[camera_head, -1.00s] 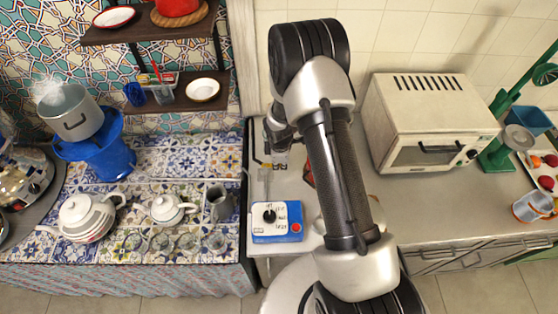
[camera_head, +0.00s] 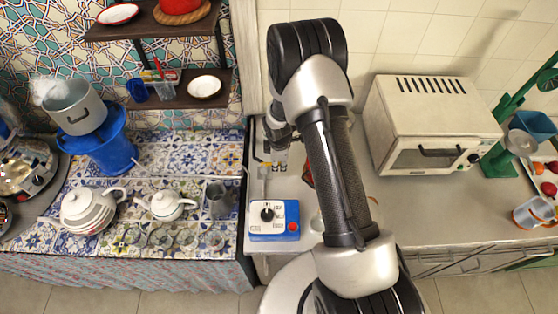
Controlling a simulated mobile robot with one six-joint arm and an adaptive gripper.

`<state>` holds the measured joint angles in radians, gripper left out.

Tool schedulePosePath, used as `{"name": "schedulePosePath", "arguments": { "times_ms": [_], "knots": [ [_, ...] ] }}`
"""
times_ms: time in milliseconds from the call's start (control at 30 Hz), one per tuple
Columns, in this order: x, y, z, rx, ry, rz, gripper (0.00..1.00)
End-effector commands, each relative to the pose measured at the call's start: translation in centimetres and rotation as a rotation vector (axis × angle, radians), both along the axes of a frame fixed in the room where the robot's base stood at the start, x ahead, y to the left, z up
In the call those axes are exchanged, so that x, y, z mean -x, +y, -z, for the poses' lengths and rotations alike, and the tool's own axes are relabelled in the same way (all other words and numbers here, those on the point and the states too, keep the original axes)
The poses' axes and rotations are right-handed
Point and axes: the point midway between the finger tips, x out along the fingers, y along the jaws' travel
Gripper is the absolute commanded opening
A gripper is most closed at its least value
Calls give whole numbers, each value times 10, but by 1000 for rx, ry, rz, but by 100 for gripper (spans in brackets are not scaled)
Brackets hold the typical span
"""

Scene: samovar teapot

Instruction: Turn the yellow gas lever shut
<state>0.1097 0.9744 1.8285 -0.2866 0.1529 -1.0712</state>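A small yellow piece (camera_head: 262,160), which looks like the gas lever, shows at the left end of the grey counter, close to the wall. It is tiny here and I cannot tell its angle. My gripper (camera_head: 279,154) is beside it on the right, pointing down, partly hidden by my own arm. Its fingers are too small and dark to tell whether they are open or shut, or whether they touch the yellow piece.
A blue and white box with a black knob (camera_head: 274,220) stands at the counter's front left. A toaster oven (camera_head: 430,125) stands to the right. Teapots (camera_head: 166,205) and a steaming pot (camera_head: 75,107) on a blue stand occupy the tiled table at left.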

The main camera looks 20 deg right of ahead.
Motion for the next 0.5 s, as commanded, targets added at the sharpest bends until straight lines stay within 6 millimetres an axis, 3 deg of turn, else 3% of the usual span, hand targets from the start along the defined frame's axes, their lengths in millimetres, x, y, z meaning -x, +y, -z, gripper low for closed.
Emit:
{"name": "schedulePosePath", "arguments": {
  "times_ms": [300, 500],
  "knots": [
    [0, 0, -3, 0, -1, 1, 33],
    [4, 2, -30, 0, -3, 1, 33]
  ]
}}
